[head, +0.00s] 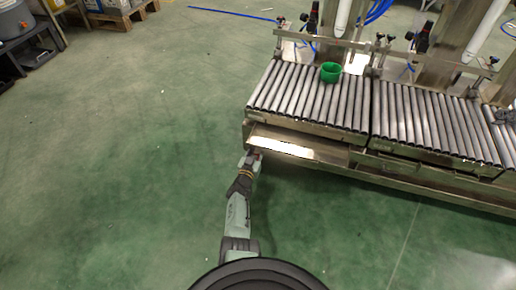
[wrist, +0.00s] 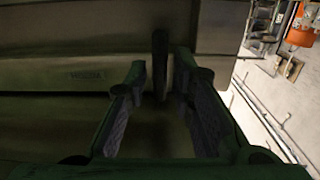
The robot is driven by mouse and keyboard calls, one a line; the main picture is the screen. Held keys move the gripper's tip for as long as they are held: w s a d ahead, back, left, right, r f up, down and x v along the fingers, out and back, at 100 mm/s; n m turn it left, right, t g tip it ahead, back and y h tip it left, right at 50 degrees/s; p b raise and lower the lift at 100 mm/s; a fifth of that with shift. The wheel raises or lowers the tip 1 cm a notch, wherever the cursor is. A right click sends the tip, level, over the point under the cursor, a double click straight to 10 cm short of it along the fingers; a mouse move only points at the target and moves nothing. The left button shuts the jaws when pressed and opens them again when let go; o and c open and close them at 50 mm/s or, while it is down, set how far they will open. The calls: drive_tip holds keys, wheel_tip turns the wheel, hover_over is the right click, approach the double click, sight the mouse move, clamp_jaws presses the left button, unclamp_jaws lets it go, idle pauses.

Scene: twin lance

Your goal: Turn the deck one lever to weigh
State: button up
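My gripper (head: 253,157) is at the front left corner of the left roller deck (head: 305,97) in the head view, close to the deck's metal frame. In the wrist view my gripper (wrist: 161,80) has its two dark fingers apart. A narrow dark upright part, seemingly the deck one lever (wrist: 160,50), stands between the fingertips, with gaps on both sides. I cannot tell whether either finger touches it. In the head view the lever cannot be made out at the gripper. Its setting cannot be read; faint lettering (wrist: 87,75) on the panel beside it is too dark to read.
A green cup-like container (head: 330,72) stands on the left deck's rollers. A second roller deck (head: 430,115) adjoins on the right. A bright metal ledge (head: 285,147) runs along the front below the rollers. The green floor (head: 130,150) to the left is clear.

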clamp_jaws()
idle(0.4)
drive_tip(key=n+p, duration=0.1)
drive_tip(key=n, duration=0.4)
drive_tip(key=d+r+n+p, duration=0.1)
drive_tip(key=n, duration=0.4)
drive_tip(key=d+n, duration=0.1)
drive_tip(key=n, duration=0.3)
drive_tip(key=shift+s+d+r+n+p, duration=0.1)
drive_tip(key=shift+s+r+n+p, duration=0.3)
idle(0.5)
